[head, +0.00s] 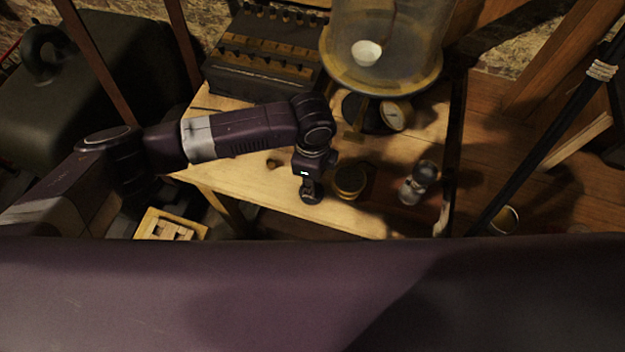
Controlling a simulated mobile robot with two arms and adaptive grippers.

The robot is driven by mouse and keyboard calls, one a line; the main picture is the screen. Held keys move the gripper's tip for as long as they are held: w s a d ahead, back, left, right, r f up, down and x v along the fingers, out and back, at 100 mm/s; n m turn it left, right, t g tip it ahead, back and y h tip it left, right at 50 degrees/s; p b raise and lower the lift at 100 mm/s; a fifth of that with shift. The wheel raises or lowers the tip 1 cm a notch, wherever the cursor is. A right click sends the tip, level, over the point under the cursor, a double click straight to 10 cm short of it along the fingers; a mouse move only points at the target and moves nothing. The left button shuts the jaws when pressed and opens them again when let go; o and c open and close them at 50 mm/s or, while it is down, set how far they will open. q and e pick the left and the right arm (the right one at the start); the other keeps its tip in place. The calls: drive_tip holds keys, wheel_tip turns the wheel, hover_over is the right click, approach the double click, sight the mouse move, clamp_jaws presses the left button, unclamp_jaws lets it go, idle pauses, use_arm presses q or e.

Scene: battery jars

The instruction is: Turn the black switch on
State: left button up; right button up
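My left arm reaches in from the left over the wooden table (235,183). Its wrist bends down near the table's front, and my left gripper (309,188) points down there. The gripper is small and dark, and its fingers cannot be made out. A dark round shape shows at its lower end; I cannot tell whether this is the black switch or part of the gripper. No switch can be clearly identified elsewhere. My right gripper is not in view.
Right of the gripper stand a brass-coloured round container (350,180) and a small glass jar (418,184). Behind are a large glass vessel (385,45), a round dial (393,116) and a dark box with rows of fittings (262,60). Bare tabletop lies left of the gripper.

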use_arm(q)
drive_tip(key=o, duration=0.3)
wheel_tip(320, 180, up, 12)
drive_tip(key=shift+r, duration=0.1)
idle(0.5)
idle(0.3)
